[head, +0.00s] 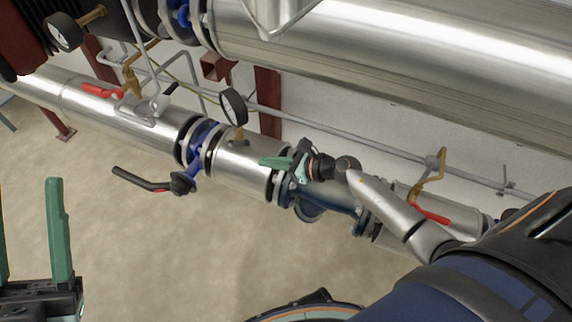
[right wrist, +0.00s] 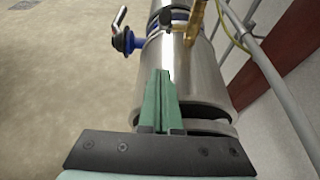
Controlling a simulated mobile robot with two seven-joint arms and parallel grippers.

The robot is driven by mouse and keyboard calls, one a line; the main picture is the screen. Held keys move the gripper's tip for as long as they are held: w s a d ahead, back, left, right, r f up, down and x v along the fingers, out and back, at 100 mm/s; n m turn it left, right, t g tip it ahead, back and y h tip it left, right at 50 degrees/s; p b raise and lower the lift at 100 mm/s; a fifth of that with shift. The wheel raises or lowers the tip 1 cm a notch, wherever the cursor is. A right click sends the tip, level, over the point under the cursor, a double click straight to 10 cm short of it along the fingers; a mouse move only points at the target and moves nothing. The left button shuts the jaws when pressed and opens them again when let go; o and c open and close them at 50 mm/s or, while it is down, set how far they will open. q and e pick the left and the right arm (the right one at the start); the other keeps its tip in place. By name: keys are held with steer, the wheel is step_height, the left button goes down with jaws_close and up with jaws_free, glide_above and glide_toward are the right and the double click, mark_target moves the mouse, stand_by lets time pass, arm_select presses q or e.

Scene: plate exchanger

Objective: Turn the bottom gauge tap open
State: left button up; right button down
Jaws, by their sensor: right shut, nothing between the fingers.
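The bottom pressure gauge (head: 233,107) stands on the lower silver pipe, on a short brass stem (head: 239,134) where its tap sits. The tap's lever position is too small to tell. In the right wrist view a brass stem (right wrist: 194,22) rises from the pipe ahead of the fingers, with a small dark part beside it; the gauge face is out of that view. My right gripper (head: 266,162) is shut and empty, over the pipe just right of and below the stem, apart from it. My left gripper (head: 30,190) is open and empty at the lower left.
A blue valve (head: 205,140) with a long black lever (head: 140,180) sits left of the gauge. Red-handled taps (head: 100,91) (head: 432,215) stand on thin side pipes. Another gauge (head: 62,32) is at the upper left. A large silver pipe (head: 400,50) runs behind. The floor in front is clear.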

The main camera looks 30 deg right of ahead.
mark_target(238, 144)
steer(key=shift+w+a+r+p, duration=0.55)
steer(key=shift+w+a+r, duration=0.35)
steer(key=shift+w+r, duration=0.2)
arm_select(q)
steer(key=shift+w+a+f+n+y, duration=0.1)
steer(key=shift+w+f+n+y, duration=0.35)
steer(key=shift+w+n+y, duration=0.45)
arm_select(e)
steer(key=shift+w+a+r, duration=0.15)
steer(key=shift+w+r, duration=0.05)
steer(key=shift+r, duration=0.1)
arm_select(q)
steer(key=shift+s, duration=0.1)
